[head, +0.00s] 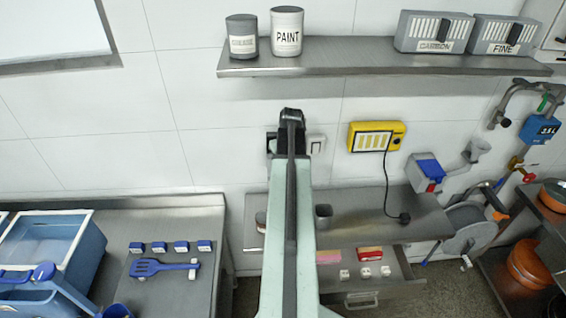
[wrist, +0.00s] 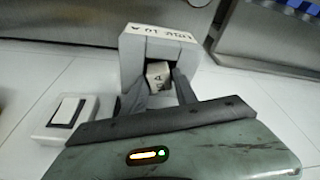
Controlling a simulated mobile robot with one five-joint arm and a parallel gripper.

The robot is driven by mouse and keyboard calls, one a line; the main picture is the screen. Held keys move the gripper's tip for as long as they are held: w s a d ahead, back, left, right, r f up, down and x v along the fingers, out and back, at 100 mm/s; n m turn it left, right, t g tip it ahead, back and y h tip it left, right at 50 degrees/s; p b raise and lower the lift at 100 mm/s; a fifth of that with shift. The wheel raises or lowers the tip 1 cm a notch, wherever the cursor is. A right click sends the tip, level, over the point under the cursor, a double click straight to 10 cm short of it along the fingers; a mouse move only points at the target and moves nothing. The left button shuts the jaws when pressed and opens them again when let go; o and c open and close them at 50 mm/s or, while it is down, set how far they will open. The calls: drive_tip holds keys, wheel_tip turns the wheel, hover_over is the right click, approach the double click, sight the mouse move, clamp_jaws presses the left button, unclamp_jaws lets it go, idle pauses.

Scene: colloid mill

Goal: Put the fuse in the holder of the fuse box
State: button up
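The fuse box (wrist: 133,55) is a grey open-fronted housing on the tiled wall; its label appears upside down in the wrist view. The fuse (wrist: 158,72), a small pale block with a dark mark, is within the box opening. My gripper (wrist: 159,80) reaches into the opening, with one dark finger on each side of the fuse, and looks shut on it. The holder behind the fuse is hidden, so I cannot tell how far in it sits. In the head view my arm covers most of the fuse box (head: 271,143) and the fuse.
A light switch (wrist: 70,115) is beside the box. A yellow wall unit (head: 376,137) with a black cable hangs to its right. A shelf (head: 390,58) is above. Below, an open drawer (head: 345,284) holds several small white blocks, and a bench (head: 350,212) runs along the wall.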

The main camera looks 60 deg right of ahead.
drive_tip(key=shift+o, duration=0.9)
drive_tip(key=p+v, duration=0.7)
drive_tip(key=shift+r, duration=0.3)
drive_tip(key=w+a+n+y, duration=0.1)
drive_tip(key=w+a, duration=0.5)
drive_tip(key=a, duration=0.4)
drive_tip(key=w+a+n+g, duration=0.1)
drive_tip(key=w+a, duration=0.5)
drive_tip(key=a, duration=0.4)
drive_tip(key=w+a+n+y, duration=0.1)
drive_tip(key=w+a+n, duration=0.1)
drive_tip(key=w+a, duration=0.65)
drive_tip(key=s+a+n+g, duration=0.1)
drive_tip(key=s+a+n, duration=0.1)
drive_tip(key=a, duration=2.6)
drive_tip(key=shift+s+f+g, duration=0.4)
drive_tip(key=shift+s+f, duration=0.05)
drive_tip(key=shift+s, duration=0.15)
